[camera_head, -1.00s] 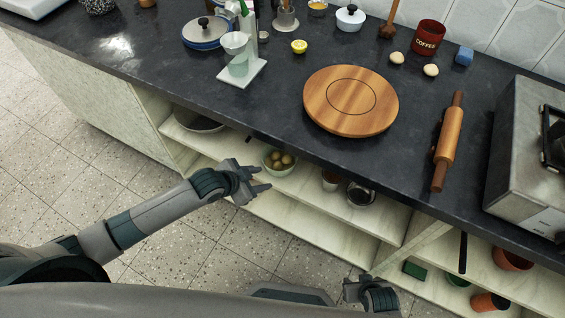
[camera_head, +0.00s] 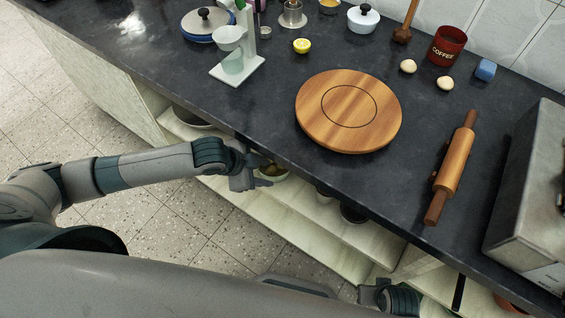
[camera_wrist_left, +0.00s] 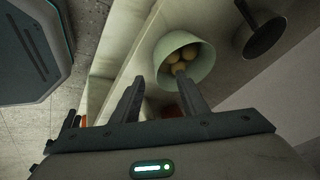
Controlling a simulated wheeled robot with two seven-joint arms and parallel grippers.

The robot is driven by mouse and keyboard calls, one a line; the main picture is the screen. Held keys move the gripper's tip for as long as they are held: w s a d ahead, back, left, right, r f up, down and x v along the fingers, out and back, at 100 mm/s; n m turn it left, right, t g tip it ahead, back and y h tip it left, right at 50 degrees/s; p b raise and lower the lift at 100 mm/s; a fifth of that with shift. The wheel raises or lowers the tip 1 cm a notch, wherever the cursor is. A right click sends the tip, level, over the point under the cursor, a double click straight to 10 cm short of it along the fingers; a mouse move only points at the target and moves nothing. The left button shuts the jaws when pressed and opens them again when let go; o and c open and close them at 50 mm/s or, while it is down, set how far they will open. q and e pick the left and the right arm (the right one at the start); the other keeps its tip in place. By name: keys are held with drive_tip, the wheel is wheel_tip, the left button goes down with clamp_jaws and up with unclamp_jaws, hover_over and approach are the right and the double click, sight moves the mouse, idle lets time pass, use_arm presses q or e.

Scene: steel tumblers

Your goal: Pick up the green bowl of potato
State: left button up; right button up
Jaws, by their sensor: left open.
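The pale green bowl of potatoes (camera_wrist_left: 208,57) sits on the shelf under the counter, with several round potatoes (camera_wrist_left: 179,60) inside. In the head view the bowl (camera_head: 281,178) is partly hidden by the counter edge and my gripper. My left gripper (camera_head: 263,172) is open at the shelf's front, close to the bowl's left side. In the left wrist view its two fingers (camera_wrist_left: 159,80) point at the bowl, with nothing held between them; contact with the rim is unclear. My right gripper (camera_head: 376,294) shows low at the bottom; its jaws are unclear.
The dark counter (camera_head: 240,110) overhangs the shelf and its edge lies close above my left gripper. A dark pan (camera_wrist_left: 264,38) stands beside the bowl in the wrist view. A wooden board (camera_head: 350,110) and a rolling pin (camera_head: 455,165) lie on the counter.

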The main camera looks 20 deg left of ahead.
sight(276, 177)
drive_tip(key=shift+d+r, duration=0.1)
idle(0.3)
use_arm(q)
drive_tip(key=shift+x, duration=1.1)
use_arm(e)
drive_tip(key=shift+r, duration=0.25)
use_arm(q)
drive_tip(key=x, duration=0.4)
drive_tip(key=shift+w+d+f+b, duration=0.1)
drive_tip(key=shift+d+b, duration=0.05)
drive_tip(key=shift+b, duration=0.15)
drive_tip(key=shift+w+d+f, duration=0.1)
drive_tip(key=shift+w+f, duration=0.05)
drive_tip(key=shift+f, duration=0.2)
use_arm(e)
drive_tip(key=shift+s+r, duration=0.15)
drive_tip(key=shift+r, duration=0.5)
